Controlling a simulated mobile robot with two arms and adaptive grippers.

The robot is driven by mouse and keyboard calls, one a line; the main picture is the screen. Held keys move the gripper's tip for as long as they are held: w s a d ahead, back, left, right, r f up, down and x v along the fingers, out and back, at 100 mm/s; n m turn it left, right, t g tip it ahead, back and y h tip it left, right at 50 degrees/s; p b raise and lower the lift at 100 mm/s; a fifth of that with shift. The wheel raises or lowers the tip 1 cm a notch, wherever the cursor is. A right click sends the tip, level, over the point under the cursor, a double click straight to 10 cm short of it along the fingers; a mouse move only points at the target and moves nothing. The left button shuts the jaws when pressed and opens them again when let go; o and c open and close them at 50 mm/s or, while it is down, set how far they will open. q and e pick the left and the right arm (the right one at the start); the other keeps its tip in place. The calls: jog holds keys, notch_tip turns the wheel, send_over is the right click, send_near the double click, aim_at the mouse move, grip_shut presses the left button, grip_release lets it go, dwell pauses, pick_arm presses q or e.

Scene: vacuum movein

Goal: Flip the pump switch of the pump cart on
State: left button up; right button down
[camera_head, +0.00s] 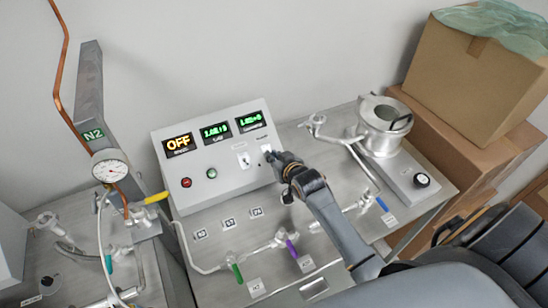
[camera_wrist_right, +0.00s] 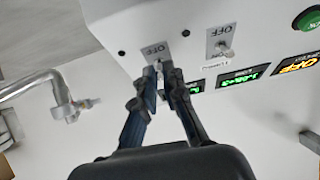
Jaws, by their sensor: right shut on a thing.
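The pump cart's grey control box (camera_head: 220,150) stands on a metal cart top, with two toggle switches at its right side. My right gripper (camera_head: 272,156) reaches the right-hand switch, and its fingers mostly hide it in the head view. In the right wrist view, which is upside down, the fingertips (camera_wrist_right: 164,72) are shut on this right switch (camera_wrist_right: 159,66), below a plate (camera_wrist_right: 154,51) marked OFF. The other toggle switch (camera_wrist_right: 221,46) is free beside it; its head-view position (camera_head: 243,160) is clear. The orange display (camera_head: 178,143) reads OFF. My left gripper is out of view.
A red button (camera_head: 186,182) and a green button (camera_head: 211,173) sit on the box front. Valves and pipes with a green handle (camera_head: 237,273) and purple handle (camera_head: 291,248) lie in front. A metal vessel (camera_head: 384,125) and cardboard boxes (camera_head: 475,70) stand to the right.

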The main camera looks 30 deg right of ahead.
jog(key=g, duration=0.1)
jog(key=w+r+g, duration=0.1)
jog(key=g, duration=0.1)
jog(key=r+g, duration=0.1)
jog(key=g, duration=0.1)
jog(key=shift+w+d, duration=0.1)
jog(key=shift+w, duration=0.3)
jog(key=shift+w+r+g, duration=0.15)
jog(key=shift+w+g, duration=0.2)
jog(key=shift+g, duration=0.65)
jog(key=shift+w+r+g, duration=0.15)
jog(key=shift+w+g, duration=0.2)
jog(key=shift+g, duration=0.65)
jog(key=c, duration=1.4)
grip_release()
jog(key=shift+f, duration=0.1)
jog(key=shift+c, duration=0.2)
jog(key=shift+r, duration=0.25)
jog(key=v, duration=1.1)
jog(key=shift+d+r, duration=0.2)
jog(key=shift+r, duration=0.1)
